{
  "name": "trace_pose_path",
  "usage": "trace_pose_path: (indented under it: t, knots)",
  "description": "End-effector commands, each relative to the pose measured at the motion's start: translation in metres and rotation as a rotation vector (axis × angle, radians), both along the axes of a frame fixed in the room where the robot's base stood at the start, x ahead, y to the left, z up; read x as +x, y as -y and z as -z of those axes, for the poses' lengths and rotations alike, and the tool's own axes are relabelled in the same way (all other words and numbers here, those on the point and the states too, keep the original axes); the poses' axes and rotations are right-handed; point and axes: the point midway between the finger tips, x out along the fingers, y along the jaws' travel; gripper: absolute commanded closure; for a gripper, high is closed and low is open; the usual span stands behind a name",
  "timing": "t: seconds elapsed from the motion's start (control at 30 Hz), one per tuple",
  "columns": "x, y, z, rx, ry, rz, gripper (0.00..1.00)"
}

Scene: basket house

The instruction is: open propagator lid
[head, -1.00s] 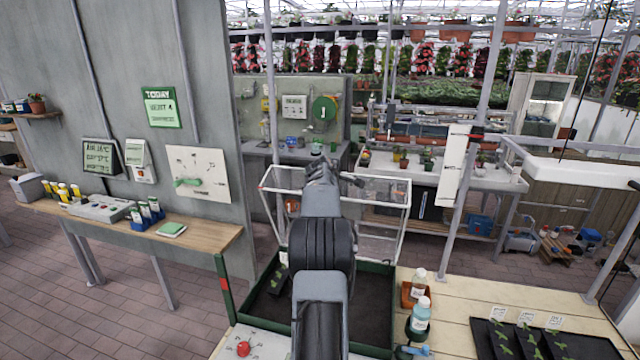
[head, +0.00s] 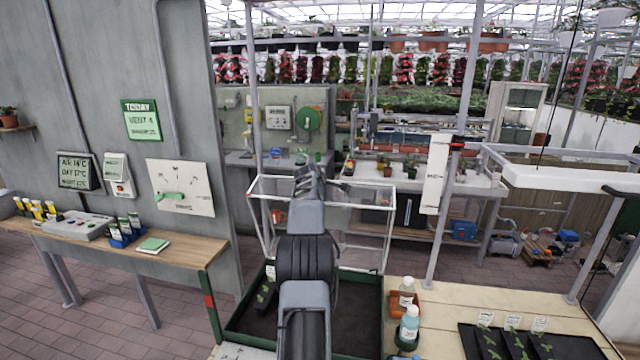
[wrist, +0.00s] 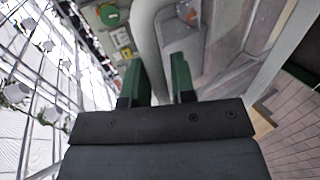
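The propagator is a dark green tray (head: 370,312) of dark soil with seedlings, in front of me in the head view. Its clear lid (head: 368,232), with a thin white frame, stands raised and tilted at the tray's back. My gripper (head: 306,176) is at the lid's upper edge, and my arm hides the middle of lid and tray. In the wrist view my gripper's green fingers (wrist: 160,82) stand a little apart, with a pale curved bar (wrist: 146,35), which looks like the lid handle, filling the gap between them.
Bottles (head: 409,322) stand right of the tray, and a black seedling tray (head: 470,340) lies farther right. A wooden shelf (head: 190,256) with boxes is at the left wall. Bare bench top (head: 480,290) lies between.

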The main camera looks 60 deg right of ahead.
Motion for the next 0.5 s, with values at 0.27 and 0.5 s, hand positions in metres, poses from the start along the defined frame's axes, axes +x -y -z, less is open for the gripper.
trace_pose_path:
  t: [0.27, 0.5]
  knots:
    - [-0.001, 0.0004, 0.0002, 0.002, 0.002, 0.004, 0.61]
    - [-0.0022, -0.0038, -0.001, 0.002, 0.004, 0.003, 0.61]
